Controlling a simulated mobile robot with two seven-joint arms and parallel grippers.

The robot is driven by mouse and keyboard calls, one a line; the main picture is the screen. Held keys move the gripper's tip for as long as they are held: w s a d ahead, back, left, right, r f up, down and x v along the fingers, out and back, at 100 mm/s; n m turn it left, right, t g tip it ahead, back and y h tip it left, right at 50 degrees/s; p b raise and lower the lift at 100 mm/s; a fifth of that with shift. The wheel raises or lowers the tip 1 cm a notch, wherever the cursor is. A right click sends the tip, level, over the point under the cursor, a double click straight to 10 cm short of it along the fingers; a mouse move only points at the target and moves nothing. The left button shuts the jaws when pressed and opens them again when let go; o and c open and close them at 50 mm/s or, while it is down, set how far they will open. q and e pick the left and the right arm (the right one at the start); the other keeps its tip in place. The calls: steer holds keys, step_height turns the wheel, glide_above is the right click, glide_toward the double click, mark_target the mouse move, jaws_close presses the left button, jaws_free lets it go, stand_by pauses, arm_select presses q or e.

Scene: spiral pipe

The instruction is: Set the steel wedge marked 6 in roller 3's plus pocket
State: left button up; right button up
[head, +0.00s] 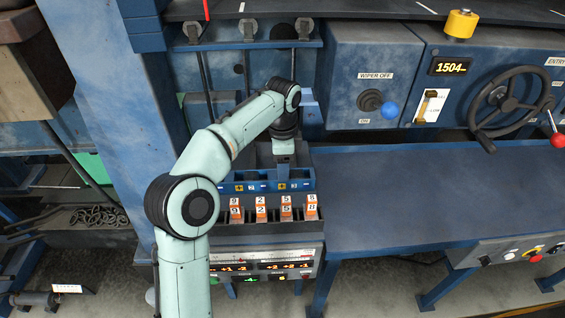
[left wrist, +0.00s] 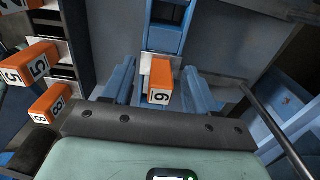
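The orange wedge (left wrist: 161,80) with a white label reading 6 stands between my left fingers in the left wrist view. My left gripper (left wrist: 159,88) has two blue fingers, one on each side of it, with a visible gap on both sides. In the head view my left arm reaches over the blue pocket block, and my wrist (head: 285,148) hides the fingers and the wedge. The wrist is above the plus label of roller 3 (head: 282,186). How deep the wedge sits in the pocket cannot be told. My right gripper is not in view.
Several orange wedges stand in the rack (head: 245,228) in front; wedges marked 5 (left wrist: 38,62) and 8 (left wrist: 48,104) show in the left wrist view. A blue table (head: 420,200) to the right is clear. A handwheel (head: 510,105) and control box are behind it.

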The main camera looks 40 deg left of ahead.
arm_select(q)
steer(key=shift+r, duration=0.1)
steer(key=r+p, duration=0.2)
steer(key=r, duration=0.3)
steer(key=r+p, duration=0.2)
steer(key=r, duration=0.4)
steer(key=shift+w+r, duration=0.2)
steer(key=shift+r, duration=0.1)
steer(key=shift+s+r, duration=0.15)
steer(key=shift+r, duration=0.65)
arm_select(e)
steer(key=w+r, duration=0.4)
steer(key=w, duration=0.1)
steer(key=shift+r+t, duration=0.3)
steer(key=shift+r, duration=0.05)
arm_select(q)
steer(key=shift+s, duration=0.1)
